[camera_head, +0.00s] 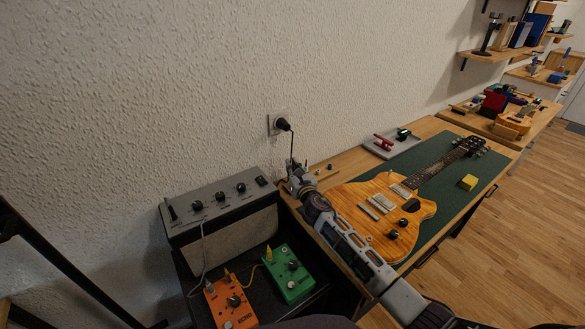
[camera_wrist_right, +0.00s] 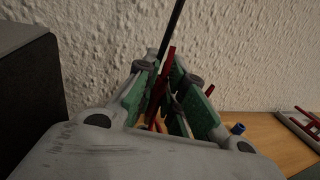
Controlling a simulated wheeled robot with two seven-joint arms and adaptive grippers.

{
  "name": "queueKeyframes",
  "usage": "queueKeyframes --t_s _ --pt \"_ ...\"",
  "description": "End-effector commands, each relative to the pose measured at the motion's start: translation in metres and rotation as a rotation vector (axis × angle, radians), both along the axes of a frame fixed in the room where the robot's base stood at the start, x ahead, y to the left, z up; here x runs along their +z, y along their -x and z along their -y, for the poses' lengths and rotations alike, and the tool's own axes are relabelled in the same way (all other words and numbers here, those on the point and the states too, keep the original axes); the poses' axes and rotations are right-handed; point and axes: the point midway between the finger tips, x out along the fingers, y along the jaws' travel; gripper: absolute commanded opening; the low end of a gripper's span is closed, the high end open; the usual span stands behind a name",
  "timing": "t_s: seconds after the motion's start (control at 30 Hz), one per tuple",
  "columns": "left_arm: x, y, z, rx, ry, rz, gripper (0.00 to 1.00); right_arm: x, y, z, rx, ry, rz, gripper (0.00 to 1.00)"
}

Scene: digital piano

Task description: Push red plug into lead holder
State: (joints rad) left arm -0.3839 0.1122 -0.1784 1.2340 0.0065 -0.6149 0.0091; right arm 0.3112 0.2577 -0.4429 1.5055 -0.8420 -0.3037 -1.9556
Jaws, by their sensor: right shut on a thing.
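My right gripper (camera_head: 296,174) is at the back left of the bench, close to the wall, beside the amplifier. In the right wrist view its green-padded fingers (camera_wrist_right: 165,95) are closed around a thin red piece, the red plug (camera_wrist_right: 168,65), which stands tilted and sticks up between them. The plug's lower end is mostly hidden by the fingers. A lead holder cannot be clearly made out; a small fitting with a blue top (camera_wrist_right: 237,129) stands on the wood right of the fingers. My left gripper is not in view.
A black cable (camera_wrist_right: 172,28) hangs from the wall plug (camera_head: 283,124) just behind the fingers. The grey amplifier (camera_head: 222,202) stands left. An orange guitar (camera_head: 345,199) lies on the green mat (camera_head: 425,158). A grey tray (camera_head: 372,149) with red tools sits behind it.

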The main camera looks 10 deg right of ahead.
Motion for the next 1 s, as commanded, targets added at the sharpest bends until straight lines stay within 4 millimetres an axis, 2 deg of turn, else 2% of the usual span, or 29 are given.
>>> queueKeyframes --t_s 0.4,1.0 --pt "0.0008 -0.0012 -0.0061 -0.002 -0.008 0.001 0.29 -0.0004 0.0001 0.0 0.0 0.0 0.0 0.0" --pt "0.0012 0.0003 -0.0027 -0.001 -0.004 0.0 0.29 -0.0011 0.0001 0.0 0.0 0.0 -0.001 0.0"
